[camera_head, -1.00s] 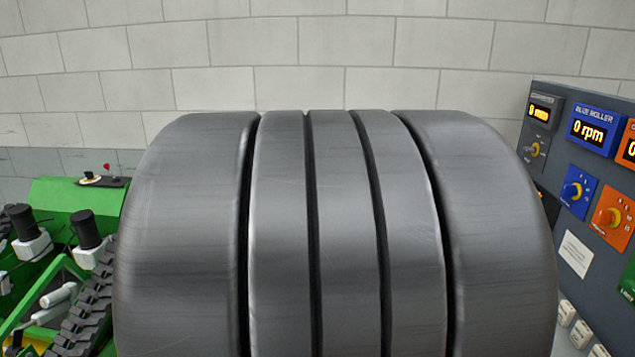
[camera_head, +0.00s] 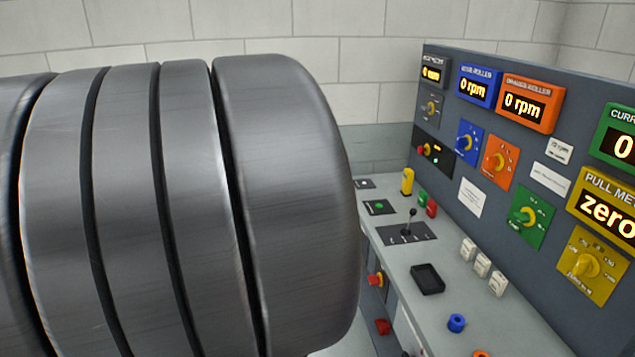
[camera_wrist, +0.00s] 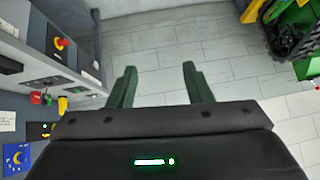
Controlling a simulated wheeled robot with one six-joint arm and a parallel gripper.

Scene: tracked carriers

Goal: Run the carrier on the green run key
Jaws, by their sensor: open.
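The bench of controls (camera_head: 455,290) shows in the right half of the head view. A black plate with a small green key (camera_head: 379,207) lies on it, and the same kind of plate shows at the left of the wrist view (camera_wrist: 44,83). A green block (camera_head: 422,196) and a red block (camera_head: 431,209) stand to its right. I cannot read which green control is the run key. The tracked green carrier (camera_wrist: 293,28) is partly visible at the upper right of the wrist view. My gripper (camera_wrist: 159,68) is open and empty over the floor, apart from the bench.
A big grey grooved shape close to the camera blocks the left half of the head view. A yellow block (camera_head: 407,181), a lever plate (camera_head: 406,233) and a black tray (camera_head: 427,279) are on the bench. The panel's roller displays (camera_head: 478,86) read 0 rpm. Tiled floor (camera_wrist: 230,75) is clear.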

